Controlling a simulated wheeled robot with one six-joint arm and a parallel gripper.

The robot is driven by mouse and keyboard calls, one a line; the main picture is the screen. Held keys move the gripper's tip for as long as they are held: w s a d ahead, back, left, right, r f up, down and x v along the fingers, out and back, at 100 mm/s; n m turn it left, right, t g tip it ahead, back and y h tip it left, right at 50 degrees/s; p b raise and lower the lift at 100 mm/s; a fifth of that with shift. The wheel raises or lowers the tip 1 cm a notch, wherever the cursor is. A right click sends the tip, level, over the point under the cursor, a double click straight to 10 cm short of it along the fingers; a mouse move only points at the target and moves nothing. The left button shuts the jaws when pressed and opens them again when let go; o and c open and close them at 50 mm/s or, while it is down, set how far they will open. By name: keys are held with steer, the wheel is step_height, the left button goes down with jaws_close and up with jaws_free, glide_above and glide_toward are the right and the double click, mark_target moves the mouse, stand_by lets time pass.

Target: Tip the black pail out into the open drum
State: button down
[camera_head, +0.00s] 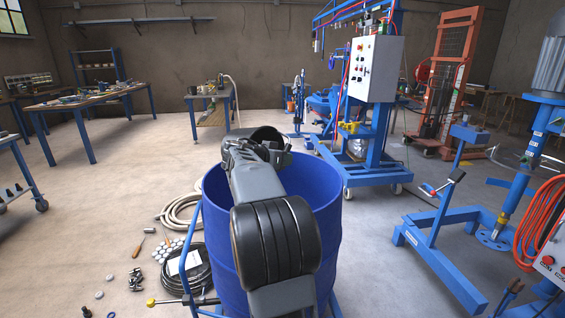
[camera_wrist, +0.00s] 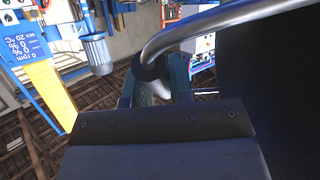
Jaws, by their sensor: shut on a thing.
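The open blue drum (camera_head: 326,215) stands upright in the middle of the head view, its mouth facing up. My arm reaches across it, and my gripper (camera_head: 266,152) is over the far part of its mouth. The black pail (camera_head: 267,133) shows only in part just beyond my gripper; my arm hides the rest, so its tilt and contents cannot be told. In the wrist view the pail's dark wall (camera_wrist: 275,90) fills the right side. A curved metal handle (camera_wrist: 205,28) runs to my gripper (camera_wrist: 156,82), which is shut on it.
Coiled hose (camera_head: 180,213) and small loose parts lie on the floor left of the drum. A control cabinet (camera_head: 374,69) on a blue wheeled frame stands behind it to the right. A blue stand (camera_head: 440,245) is at the right. Open floor lies further left.

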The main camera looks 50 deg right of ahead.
steer(key=shift+s+f+m+t+b, duration=0.35)
steer(key=shift+f+b, duration=0.3)
steer(key=shift+b, duration=1.15)
steer(key=shift+s+f+m+t+b, duration=0.15)
steer(key=shift+s+f+m+b, duration=0.4)
steer(key=shift+b, duration=1.2)
steer(key=shift+f+b, duration=0.4)
steer(key=shift+b, duration=0.4)
steer(key=f+b, duration=0.1)
steer(key=b, duration=0.2)
steer(key=shift+s+m+t, duration=0.3)
steer(key=shift+t, duration=0.1)
steer(key=shift+s+f+m+b, duration=0.3)
steer(key=shift+b, duration=0.8)
